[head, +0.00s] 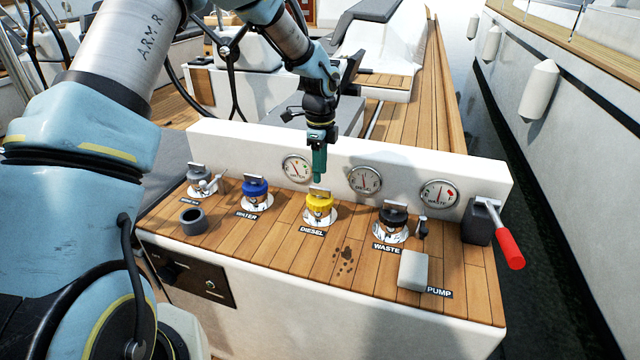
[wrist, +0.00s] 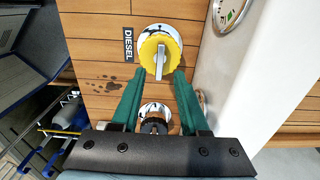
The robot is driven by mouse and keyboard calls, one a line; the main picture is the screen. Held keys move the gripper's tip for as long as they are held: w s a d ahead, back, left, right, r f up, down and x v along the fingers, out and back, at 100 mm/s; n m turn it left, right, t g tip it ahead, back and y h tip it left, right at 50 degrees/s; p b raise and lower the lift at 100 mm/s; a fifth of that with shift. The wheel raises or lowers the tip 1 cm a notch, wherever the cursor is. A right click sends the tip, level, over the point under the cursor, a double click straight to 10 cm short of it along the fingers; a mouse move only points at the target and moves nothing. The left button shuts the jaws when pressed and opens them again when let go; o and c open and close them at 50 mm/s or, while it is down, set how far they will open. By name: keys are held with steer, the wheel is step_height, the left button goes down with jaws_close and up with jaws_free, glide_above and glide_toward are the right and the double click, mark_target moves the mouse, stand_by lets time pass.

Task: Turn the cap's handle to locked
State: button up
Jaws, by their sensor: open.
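The yellow cap (head: 318,207) sits on a chromed fitting behind the DIESEL label on the teak top. In the wrist view the yellow cap (wrist: 148,47) carries a raised grey handle (wrist: 160,62) running up and down the picture. Any lock marks are too small to read. My gripper (head: 318,180) points down just above the yellow cap, with its green fingers. In the wrist view my gripper (wrist: 159,73) is open, with the fingertips apart near the lower rim of the cap, to either side of the handle's lower end. Contact cannot be told.
A blue WATER cap (head: 254,193) is to the left and a black WASTE cap (head: 393,216) to the right. A white wall with gauges (head: 365,180) stands close behind. A grey ring (head: 193,221), a grey block (head: 413,270) and a red-handled lever (head: 508,248) are nearby.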

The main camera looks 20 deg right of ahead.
step_height(320, 180, up, 6)
steer(key=shift+b, duration=0.45)
steer(key=a+r+n, duration=0.2)
steer(key=a+n, duration=0.9)
steer(key=a, duration=0.8)
steer(key=s+a+n, duration=0.5)
steer(key=a+n, duration=0.2)
steer(key=a, duration=0.2)
steer(key=s+a+n+t, duration=0.1)
steer(key=s+a+n, duration=0.5)
steer(key=a, duration=0.3)
steer(key=shift+r+n+t, duration=0.3)
steer(key=shift+r+n, duration=0.1)
steer(key=shift+n, duration=0.5)
steer(key=shift+d, duration=0.15)
